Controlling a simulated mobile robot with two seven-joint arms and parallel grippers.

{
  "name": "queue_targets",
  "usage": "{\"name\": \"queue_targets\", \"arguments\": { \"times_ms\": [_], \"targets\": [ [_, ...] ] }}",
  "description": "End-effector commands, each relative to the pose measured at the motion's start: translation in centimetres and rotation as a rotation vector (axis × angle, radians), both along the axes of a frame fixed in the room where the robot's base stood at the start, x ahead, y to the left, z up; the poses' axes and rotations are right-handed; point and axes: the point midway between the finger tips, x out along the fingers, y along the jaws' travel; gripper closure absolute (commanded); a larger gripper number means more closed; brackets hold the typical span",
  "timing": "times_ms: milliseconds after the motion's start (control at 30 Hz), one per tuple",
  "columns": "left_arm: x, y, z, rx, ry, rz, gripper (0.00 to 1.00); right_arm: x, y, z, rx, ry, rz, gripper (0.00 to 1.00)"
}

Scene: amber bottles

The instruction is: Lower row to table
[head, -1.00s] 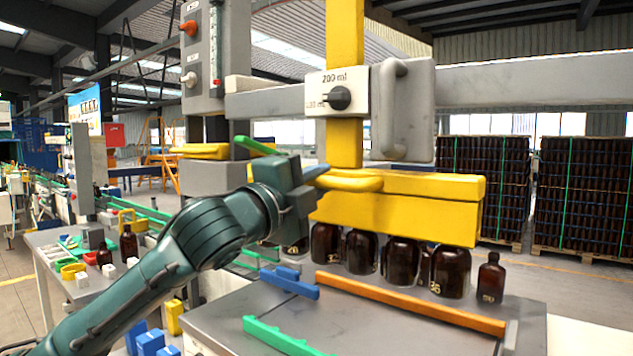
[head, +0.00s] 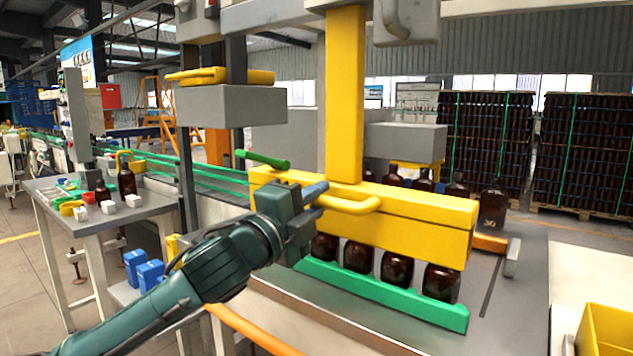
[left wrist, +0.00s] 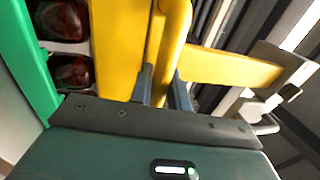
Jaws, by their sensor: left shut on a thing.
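The yellow lifting bar (head: 400,222) hangs from a yellow upright post in the head view. A row of amber bottles (head: 397,271) shows under it, with their upper parts hidden by the bar. They stand or hang just behind the green rail (head: 385,296) on the grey table (head: 505,290); the rail hides their bases, so contact with the table cannot be told. My left gripper (head: 318,192) is shut on the yellow handle (head: 352,206) on the bar's front. The left wrist view shows the fingers (left wrist: 165,88) on either side of the handle (left wrist: 168,40). My right gripper is not in view.
More amber bottles (head: 492,210) stand behind the bar, near an orange rail (head: 488,243). A yellow crate (head: 606,330) is at lower right. A side table (head: 70,228) with small parts and bottles stands at left. Blue blocks (head: 142,270) lie near my arm.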

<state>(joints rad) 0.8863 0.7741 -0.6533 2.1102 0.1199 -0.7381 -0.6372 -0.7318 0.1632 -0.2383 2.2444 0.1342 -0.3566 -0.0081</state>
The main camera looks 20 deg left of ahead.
Motion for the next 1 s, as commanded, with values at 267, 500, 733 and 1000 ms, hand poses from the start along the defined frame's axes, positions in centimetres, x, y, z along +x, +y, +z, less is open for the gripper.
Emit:
{"name": "queue_targets", "arguments": {
  "times_ms": [267, 500, 733, 1000],
  "targets": [
    [0.0, -0.1, -1.8, 0.001, 0.006, 0.000, 1.00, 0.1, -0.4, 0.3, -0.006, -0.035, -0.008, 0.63],
    [0.0, -0.1, -2.1, 0.003, 0.014, -0.001, 1.00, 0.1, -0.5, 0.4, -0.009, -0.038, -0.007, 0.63],
    [0.0, -0.1, -2.1, 0.002, 0.012, 0.000, 0.67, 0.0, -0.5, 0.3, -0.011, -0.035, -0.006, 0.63],
    [0.0, 0.0, -1.7, 0.000, 0.004, 0.000, 0.63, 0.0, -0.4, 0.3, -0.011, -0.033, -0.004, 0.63]
  ]
}}
